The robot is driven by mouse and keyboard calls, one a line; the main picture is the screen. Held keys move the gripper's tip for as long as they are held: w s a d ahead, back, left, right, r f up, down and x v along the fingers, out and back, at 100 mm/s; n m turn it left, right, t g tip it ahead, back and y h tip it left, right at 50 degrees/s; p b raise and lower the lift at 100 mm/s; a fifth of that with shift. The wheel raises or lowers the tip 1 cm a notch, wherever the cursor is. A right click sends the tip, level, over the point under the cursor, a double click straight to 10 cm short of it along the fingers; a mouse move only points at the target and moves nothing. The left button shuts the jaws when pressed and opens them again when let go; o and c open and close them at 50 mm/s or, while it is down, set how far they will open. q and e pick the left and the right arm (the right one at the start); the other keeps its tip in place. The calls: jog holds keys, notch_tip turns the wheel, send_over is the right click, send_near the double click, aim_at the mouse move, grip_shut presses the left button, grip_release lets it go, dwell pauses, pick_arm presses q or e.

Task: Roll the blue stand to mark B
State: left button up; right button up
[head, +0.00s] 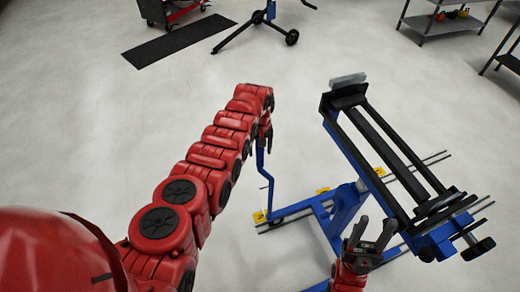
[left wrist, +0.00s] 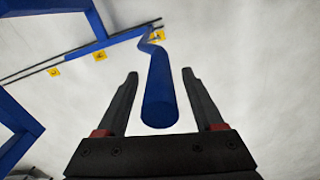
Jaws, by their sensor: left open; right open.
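The blue stand (head: 345,205) is on the floor at the right, carrying a long black tilted top with rollers. Its thin blue crank-shaped handle (head: 266,185) rises at the left side. My left gripper (head: 264,138) is at the handle's upper end. In the left wrist view, my open left gripper (left wrist: 160,78) has a finger on each side of the blue handle (left wrist: 161,95), with gaps on both sides. My right gripper (head: 372,238) is open and empty in front of the stand. Yellow floor marks (head: 259,217) lie along dark rails; I cannot surely read which is B.
Dark rails (head: 432,160) run across the floor under the stand. A second blue wheeled frame (head: 268,18), a black mat (head: 178,40), a red cart (head: 170,10) and shelves (head: 445,24) stand at the back. The floor left of the stand is clear.

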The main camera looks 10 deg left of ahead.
pick_arm(q)
grip_shut()
dwell(0.4)
dwell(1.1)
